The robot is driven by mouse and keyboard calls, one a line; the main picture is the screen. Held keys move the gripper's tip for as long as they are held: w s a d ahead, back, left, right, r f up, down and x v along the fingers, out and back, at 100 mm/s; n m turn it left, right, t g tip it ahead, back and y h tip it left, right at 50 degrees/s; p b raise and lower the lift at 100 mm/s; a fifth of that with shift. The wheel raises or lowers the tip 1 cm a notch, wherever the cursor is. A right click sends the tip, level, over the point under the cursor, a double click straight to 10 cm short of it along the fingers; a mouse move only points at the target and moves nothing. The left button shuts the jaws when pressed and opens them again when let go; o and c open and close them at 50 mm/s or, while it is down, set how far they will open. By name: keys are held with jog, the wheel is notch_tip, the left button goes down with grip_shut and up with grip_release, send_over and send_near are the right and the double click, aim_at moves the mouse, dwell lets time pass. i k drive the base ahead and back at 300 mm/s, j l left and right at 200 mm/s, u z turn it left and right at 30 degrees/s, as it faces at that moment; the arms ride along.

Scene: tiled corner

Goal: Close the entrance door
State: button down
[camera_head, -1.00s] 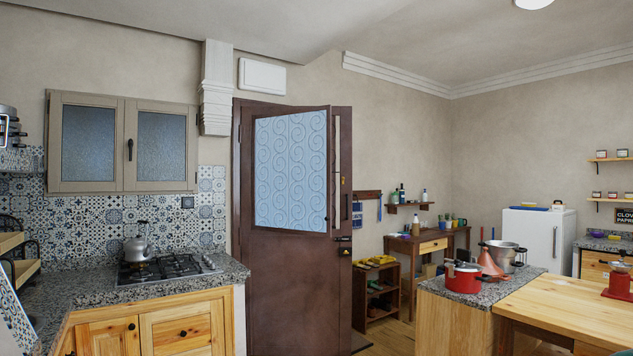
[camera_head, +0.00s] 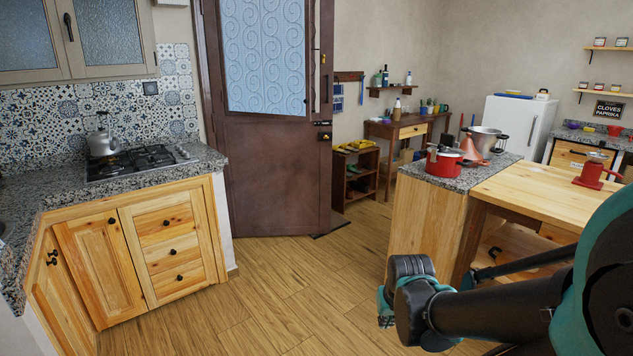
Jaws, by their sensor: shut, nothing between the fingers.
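The entrance door (camera_head: 265,175) is dark brown with a pale blue patterned glass panel (camera_head: 264,57) in its upper half. It stands in the middle left of the head view, at an angle out from the wall, so it is open. A dark frame post shows along its left side. Its right edge is the free one and carries a handle and brass-coloured lock parts (camera_head: 325,137). The doorway behind the leaf is hidden. My dark arm with teal parts reaches in from the lower right, well short of the door. I cannot make out my gripper.
A stone-topped counter with wooden cabinets (camera_head: 165,250) stands left of the door. A wooden island (camera_head: 425,225) with a red pot (camera_head: 443,161) stands at right. A small shoe rack (camera_head: 357,175) is just right of the door. The wooden floor (camera_head: 285,290) between is clear.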

aim_at(277, 175)
jog(key=i, duration=2.25)
